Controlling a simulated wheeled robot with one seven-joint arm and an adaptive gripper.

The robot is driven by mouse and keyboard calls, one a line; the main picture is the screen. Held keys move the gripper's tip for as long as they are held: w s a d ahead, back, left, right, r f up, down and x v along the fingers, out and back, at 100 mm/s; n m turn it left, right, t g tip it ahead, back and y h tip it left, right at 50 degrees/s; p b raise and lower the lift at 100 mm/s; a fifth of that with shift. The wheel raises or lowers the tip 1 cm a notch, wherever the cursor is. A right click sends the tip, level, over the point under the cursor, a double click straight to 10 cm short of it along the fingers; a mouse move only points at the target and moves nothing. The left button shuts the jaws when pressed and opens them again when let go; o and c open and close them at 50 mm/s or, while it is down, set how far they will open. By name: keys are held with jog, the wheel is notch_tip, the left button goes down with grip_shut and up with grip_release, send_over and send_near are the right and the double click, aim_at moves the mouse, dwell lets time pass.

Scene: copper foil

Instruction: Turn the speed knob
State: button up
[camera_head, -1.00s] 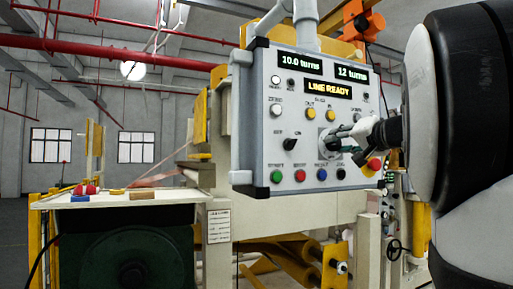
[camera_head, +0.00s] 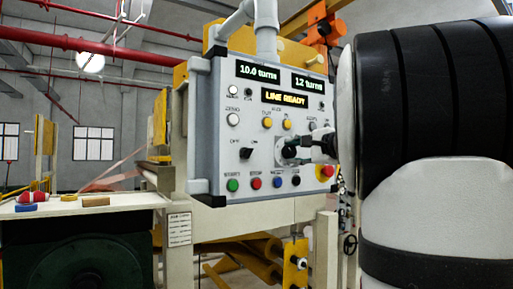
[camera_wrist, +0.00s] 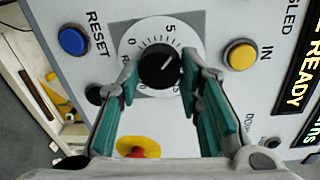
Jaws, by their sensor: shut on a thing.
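The speed knob (camera_wrist: 160,66) is a round black knob on a white numbered dial (camera_wrist: 133,45) on the control panel (camera_head: 220,165). Its white pointer line slants up and right in the wrist view, roughly towards the 5. My gripper (camera_wrist: 161,73) has its green-padded fingers on either side of the knob, shut on it. In the head view my gripper (camera_head: 303,150) reaches the panel from the right and covers most of the knob. The panel displays (camera_head: 285,97) read "10.0 turns", "12 turns" and "LINE READY".
A yellow button (camera_wrist: 240,54) and a blue reset button (camera_wrist: 74,41) flank the dial. A red emergency button on yellow (camera_head: 326,171) is below my gripper. Green (camera_head: 232,185) and red (camera_head: 256,184) buttons line the panel's lower edge. A side table (camera_head: 130,200) stands left.

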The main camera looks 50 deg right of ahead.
jog(key=m+p, duration=0.2)
jog(key=m, duration=0.3)
jog(key=shift+y+p, duration=0.3)
jog(key=shift+p, duration=0.05)
jog(key=shift+f+m+p, duration=0.15)
jog(key=shift+m+p, duration=0.75)
jog(key=shift+m, duration=0.9)
jog(key=o, duration=1.2)
jog(key=shift+d, duration=0.1)
jog(key=shift+c, duration=0.2)
jog(key=f+v, duration=0.1)
jog(key=v, duration=1.1)
jog(key=shift+r, duration=0.25)
jog(key=shift+t+y, duration=0.3)
